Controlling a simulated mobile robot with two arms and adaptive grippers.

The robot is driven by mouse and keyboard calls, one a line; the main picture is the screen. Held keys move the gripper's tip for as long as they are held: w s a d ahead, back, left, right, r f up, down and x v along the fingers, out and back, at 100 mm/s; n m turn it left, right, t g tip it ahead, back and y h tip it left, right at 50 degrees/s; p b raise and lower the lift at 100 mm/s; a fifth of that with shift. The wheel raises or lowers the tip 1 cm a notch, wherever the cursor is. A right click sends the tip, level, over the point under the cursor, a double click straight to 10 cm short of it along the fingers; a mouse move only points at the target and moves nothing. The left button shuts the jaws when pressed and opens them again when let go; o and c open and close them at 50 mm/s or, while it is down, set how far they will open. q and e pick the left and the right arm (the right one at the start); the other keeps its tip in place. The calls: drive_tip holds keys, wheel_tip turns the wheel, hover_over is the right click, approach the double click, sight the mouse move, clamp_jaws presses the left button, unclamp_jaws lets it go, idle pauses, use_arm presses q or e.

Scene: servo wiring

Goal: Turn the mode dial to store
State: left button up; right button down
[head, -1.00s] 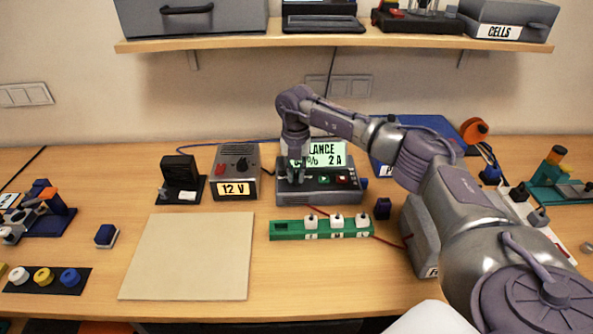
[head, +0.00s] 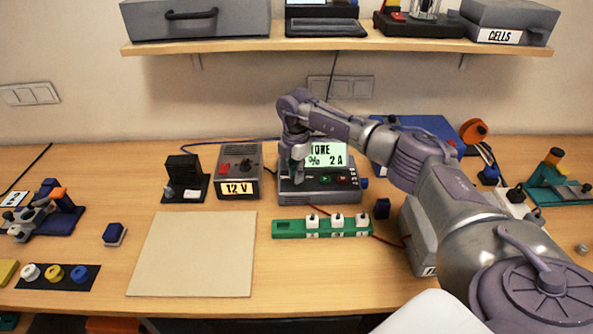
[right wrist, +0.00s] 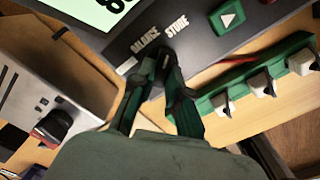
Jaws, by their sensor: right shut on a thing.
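The charger (head: 325,192), a dark grey unit with a lit green screen (head: 328,154), stands at the back middle of the table. My right gripper (head: 299,180) is shut on the mode dial at the charger's left front. In the right wrist view, the fingers (right wrist: 162,66) close around the dial just below the printed labels BALANCE (right wrist: 145,38) and STORE (right wrist: 176,27). The dial is mostly hidden by the fingers, so its pointer cannot be read. My left gripper is out of view.
A 12 V power supply (head: 239,171) stands close to the charger's left. A green strip with white pieces (head: 290,229) lies in front of it. The beige mat (head: 193,255) is bare.

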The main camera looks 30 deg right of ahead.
drive_tip(key=shift+w+r+m, duration=0.15)
drive_tip(key=shift+m, duration=0.55)
drive_tip(key=c, duration=1.1)
unclamp_jaws()
drive_tip(key=shift+c, duration=0.2)
wheel_tip(320, 180, up, 12)
